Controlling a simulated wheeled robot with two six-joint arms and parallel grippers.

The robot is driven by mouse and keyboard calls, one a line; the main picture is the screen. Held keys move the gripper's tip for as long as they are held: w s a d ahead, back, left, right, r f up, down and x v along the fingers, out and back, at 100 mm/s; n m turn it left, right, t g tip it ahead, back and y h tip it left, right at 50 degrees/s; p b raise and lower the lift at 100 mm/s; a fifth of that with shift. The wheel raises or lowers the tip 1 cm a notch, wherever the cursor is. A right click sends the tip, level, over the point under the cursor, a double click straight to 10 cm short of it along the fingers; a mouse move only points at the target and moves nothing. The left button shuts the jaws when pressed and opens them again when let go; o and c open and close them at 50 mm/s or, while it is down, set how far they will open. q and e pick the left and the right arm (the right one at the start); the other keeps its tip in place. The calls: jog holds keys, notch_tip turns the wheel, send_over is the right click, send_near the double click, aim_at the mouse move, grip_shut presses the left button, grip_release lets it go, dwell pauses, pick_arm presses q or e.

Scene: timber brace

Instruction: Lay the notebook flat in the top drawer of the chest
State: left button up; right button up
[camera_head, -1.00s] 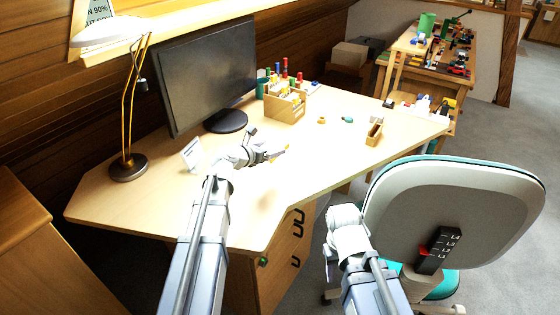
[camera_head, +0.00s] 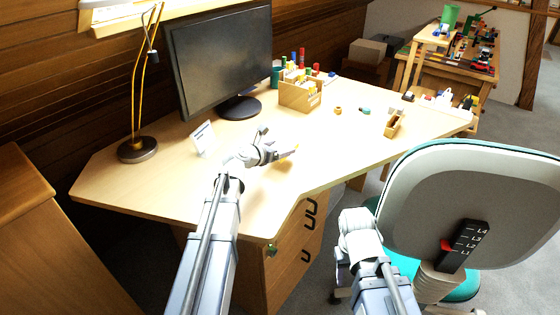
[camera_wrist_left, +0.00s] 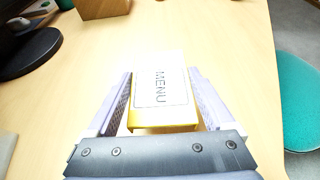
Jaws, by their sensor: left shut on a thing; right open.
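My left gripper (camera_head: 278,156) is shut on a small yellow, book-like thing with a white label reading MENU, which looks like the notebook (camera_wrist_left: 162,92). In the left wrist view it lies between the two fingers, label facing the camera, above the desk top. In the head view only its thin yellow edge shows. The chest of drawers (camera_head: 292,262) with black handles stands under the desk's near edge, right of my left forearm. Its top drawer (camera_head: 309,208) looks shut. My right arm is in front of the chair; its gripper fingers do not show.
The desk (camera_head: 345,155) carries a lamp (camera_head: 137,150), a monitor (camera_head: 220,60), a small white card (camera_head: 203,138), and a wooden organiser (camera_head: 300,96). An office chair (camera_head: 470,200) stands close on the right. A brown wooden cabinet (camera_head: 40,250) stands at lower left.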

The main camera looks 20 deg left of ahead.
pick_arm(q)
jog(key=shift+f+b, duration=1.75)
jog(key=shift+f, duration=0.05)
jog(key=shift+f, duration=0.15)
jog(key=o, duration=1.1)
jog(key=shift+r, duration=0.3)
jog(key=p+v, duration=0.4)
jog(key=v, duration=0.8)
jog(key=shift+f+p, duration=0.1)
jog(key=shift+p, duration=0.2)
